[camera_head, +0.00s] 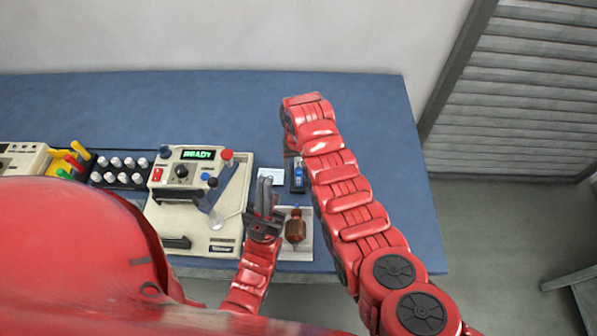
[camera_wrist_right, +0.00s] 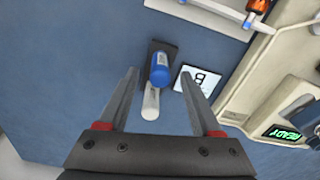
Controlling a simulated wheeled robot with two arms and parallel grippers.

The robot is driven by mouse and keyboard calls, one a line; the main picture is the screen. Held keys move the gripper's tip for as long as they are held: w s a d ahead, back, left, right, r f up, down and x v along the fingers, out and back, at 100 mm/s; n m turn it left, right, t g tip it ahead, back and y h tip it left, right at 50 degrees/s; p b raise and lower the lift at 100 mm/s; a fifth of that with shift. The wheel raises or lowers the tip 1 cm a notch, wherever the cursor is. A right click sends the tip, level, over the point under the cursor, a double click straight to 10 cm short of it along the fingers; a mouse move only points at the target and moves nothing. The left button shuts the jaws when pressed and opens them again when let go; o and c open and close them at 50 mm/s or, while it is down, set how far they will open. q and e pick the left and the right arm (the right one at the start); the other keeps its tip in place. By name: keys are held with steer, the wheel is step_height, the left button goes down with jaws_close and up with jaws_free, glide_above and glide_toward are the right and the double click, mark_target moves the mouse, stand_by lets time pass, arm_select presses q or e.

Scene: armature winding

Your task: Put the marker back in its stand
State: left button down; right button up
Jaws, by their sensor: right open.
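The marker has a blue part and a white end. In the right wrist view the marker (camera_wrist_right: 159,72) is at a small black stand (camera_wrist_right: 160,48), its white end toward my gripper. I cannot tell whether it is seated in the stand. In the head view the marker (camera_head: 299,169) and the black stand (camera_head: 298,187) show just left of my right arm. My right gripper (camera_wrist_right: 159,78) is open, its fingers on either side of the marker with gaps. In the head view it is hidden by its arm. My left gripper (camera_head: 267,190) is near the stand, fingers pointing away; its opening is unclear.
A white card (camera_head: 271,176) lies beside the stand. A beige machine (camera_head: 200,240) with a READY display stands to the left. A copper-wound armature (camera_head: 295,228) lies on a pale tray (camera_head: 300,254) in front. The blue table (camera_head: 240,110) is clear at the back.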

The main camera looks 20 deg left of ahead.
step_height(320, 180, up, 7)
steer(key=shift+w+f+b, duration=0.1)
steer(key=shift+w+b, duration=0.05)
steer(key=shift+b, duration=0.55)
step_height(320, 180, up, 6)
steer(key=p, duration=0.5)
steer(key=shift+p, duration=0.4)
